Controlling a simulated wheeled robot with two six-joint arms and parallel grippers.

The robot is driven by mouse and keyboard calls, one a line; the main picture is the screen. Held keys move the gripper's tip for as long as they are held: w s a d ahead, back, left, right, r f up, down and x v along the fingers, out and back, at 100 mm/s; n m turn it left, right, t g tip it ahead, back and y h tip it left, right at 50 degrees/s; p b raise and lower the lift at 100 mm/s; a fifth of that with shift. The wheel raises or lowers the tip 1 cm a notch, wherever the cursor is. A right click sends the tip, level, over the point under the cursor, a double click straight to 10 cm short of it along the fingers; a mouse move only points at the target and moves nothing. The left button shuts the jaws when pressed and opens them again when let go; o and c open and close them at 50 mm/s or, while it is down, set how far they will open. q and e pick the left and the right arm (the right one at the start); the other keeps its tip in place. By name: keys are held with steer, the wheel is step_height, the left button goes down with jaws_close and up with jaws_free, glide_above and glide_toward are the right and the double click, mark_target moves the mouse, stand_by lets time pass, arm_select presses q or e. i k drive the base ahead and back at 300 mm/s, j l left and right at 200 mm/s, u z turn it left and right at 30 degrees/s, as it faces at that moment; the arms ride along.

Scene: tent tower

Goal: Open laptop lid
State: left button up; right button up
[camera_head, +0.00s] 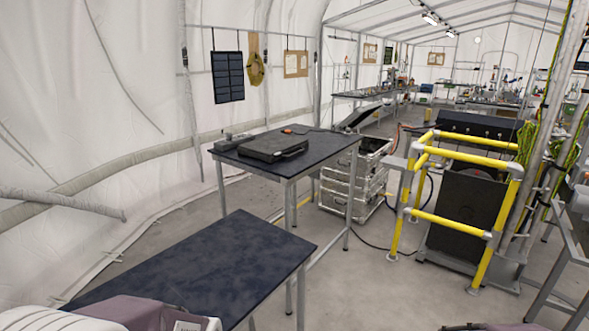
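A closed, flat black case-like laptop (272,146) with a handle on its front edge lies on the dark-topped far table (328,150). Its lid is down. It is some distance ahead of me, beyond a nearer table. Neither of my grippers can be made out in the head view.
A bare dark table (200,265) stands nearer, at lower left. Small items (234,139) lie left of the laptop. Grey crates (353,183) stack behind the far table. A yellow railing (450,221) stands at right. Grey floor (365,290) is open between the tables and railing.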

mark_target(274, 145)
steer(key=i+l+u, duration=0.45)
steer(key=l, duration=0.35)
steer(key=i+l+u, duration=0.45)
steer(key=l, duration=0.2)
steer(key=i+l+u, duration=0.2)
steer(key=l, duration=0.15)
steer(key=i+l+u, duration=0.25)
steer(key=l, duration=0.15)
steer(key=k, duration=0.1)
